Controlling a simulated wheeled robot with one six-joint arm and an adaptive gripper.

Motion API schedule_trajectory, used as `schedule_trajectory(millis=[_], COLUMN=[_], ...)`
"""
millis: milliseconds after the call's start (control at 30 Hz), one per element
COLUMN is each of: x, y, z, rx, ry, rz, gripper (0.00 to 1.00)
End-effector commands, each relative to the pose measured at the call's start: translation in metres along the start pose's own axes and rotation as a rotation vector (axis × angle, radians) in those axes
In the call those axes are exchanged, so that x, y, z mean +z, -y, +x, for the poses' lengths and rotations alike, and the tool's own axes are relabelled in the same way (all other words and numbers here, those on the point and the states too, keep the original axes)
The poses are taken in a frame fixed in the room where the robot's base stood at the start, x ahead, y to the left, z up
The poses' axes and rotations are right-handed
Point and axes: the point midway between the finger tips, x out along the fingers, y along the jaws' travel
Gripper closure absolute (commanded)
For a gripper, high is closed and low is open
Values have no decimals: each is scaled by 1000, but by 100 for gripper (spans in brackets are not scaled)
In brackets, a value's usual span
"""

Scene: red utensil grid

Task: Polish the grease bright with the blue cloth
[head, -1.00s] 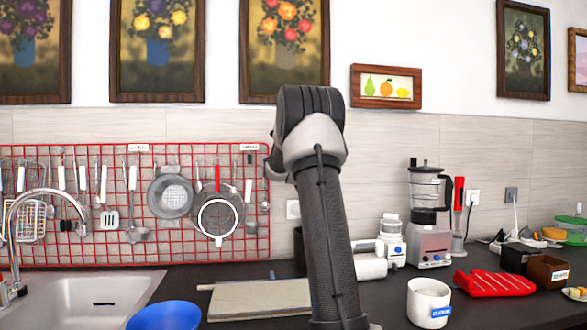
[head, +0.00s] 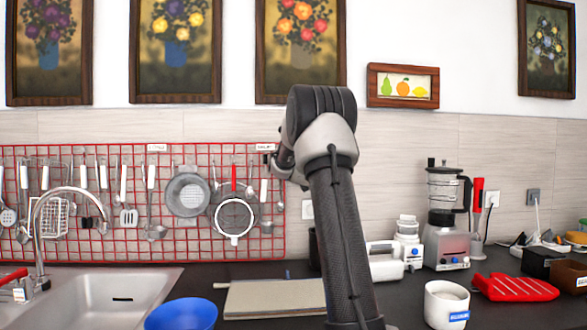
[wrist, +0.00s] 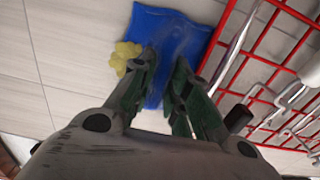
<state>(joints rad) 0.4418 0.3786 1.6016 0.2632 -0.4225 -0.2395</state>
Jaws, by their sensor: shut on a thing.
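In the wrist view my gripper (wrist: 164,62) is shut on the blue cloth (wrist: 185,36), which spreads out beyond the fingertips in front of the tiled wall. A yellow lumpy grease patch (wrist: 126,58) shows on the wall at the cloth's left edge, beside the left finger. Part of the patch may lie under the cloth. I cannot tell how firmly the cloth touches the wall. In the head view my arm hides the gripper, the cloth and the grease.
A red utensil grid (head: 100,259) hangs close to the right of the cloth in the wrist view (wrist: 258,92). Below are a sink (head: 150,290), blue bowl (head: 181,314), cutting board (head: 272,298), white mug (head: 446,303), blender (head: 445,215) and red mitt (head: 515,288).

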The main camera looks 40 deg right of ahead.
Motion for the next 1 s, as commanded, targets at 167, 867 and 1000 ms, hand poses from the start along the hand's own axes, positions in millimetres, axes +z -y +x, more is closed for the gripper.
schedule_trajectory(millis=[167, 867, 1000], x=[0, 0, 0], y=[-18, -61, -56], z=[-1, 2, 2], rx=[2, 1, 0], ry=[0, -1, -1], rz=[-1, -1, 0], gripper=[100, 100, 100])
